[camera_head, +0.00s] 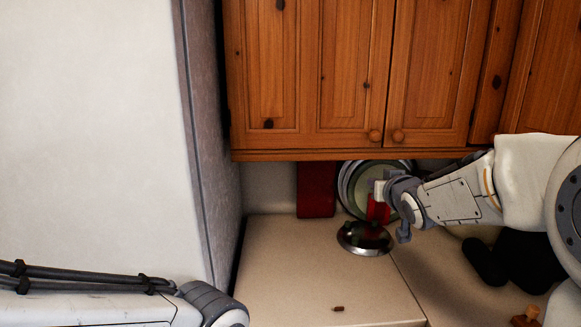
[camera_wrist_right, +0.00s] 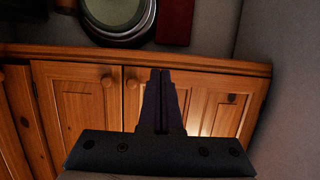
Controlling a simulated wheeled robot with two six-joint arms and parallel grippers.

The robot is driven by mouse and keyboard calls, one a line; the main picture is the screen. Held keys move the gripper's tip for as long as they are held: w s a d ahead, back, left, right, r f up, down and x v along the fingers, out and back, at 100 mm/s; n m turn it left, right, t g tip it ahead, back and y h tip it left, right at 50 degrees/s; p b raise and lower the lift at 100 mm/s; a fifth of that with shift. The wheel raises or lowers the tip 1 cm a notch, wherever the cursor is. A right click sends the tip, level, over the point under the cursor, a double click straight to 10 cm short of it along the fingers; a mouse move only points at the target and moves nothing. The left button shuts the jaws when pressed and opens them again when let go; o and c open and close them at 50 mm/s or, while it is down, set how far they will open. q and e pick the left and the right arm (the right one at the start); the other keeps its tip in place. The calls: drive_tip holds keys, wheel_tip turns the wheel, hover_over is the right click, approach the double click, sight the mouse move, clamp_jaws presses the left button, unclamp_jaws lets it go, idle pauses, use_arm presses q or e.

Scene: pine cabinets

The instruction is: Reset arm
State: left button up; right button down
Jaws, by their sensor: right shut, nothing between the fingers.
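My right arm (camera_head: 455,198) reaches in from the right in the head view, its wrist in front of the round dishes under the cabinets. In the right wrist view my right gripper (camera_wrist_right: 160,75) is shut, its dark fingers together with nothing between them. It shows against the wooden cabinet doors (camera_wrist_right: 88,118), with the picture upside down. In the head view I cannot make out its fingertips clearly. My left arm (camera_head: 95,300) lies low at the left edge of the head view, and its gripper is out of view.
A shiny metal lid (camera_head: 362,246) sits on the counter (camera_head: 290,265) just below my right wrist. Round dishes (camera_head: 347,190) and a red panel (camera_head: 316,190) stand at the back. A small brown piece (camera_head: 338,309) lies in front. The left counter is mostly clear.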

drive_tip(key=s+a+f+n+g+y, duration=0.15)
drive_tip(key=s+a+f+g, duration=0.25)
drive_tip(key=s+a+f, duration=0.4)
drive_tip(key=s+a+f+n+g+y, duration=0.15)
drive_tip(key=s+a+f+g, duration=0.3)
drive_tip(key=s+a, duration=0.45)
drive_tip(key=s+f+n+g+h, duration=0.1)
drive_tip(key=s+f+n+g, duration=0.1)
drive_tip(key=s, duration=0.8)
drive_tip(key=s+f+n+g+h, duration=0.1)
drive_tip(key=s+f+g, duration=0.3)
drive_tip(key=s, duration=0.7)
drive_tip(key=shift+s+a+f+n, duration=0.25)
drive_tip(key=shift+a+n, duration=0.1)
drive_tip(key=shift+n, duration=0.25)
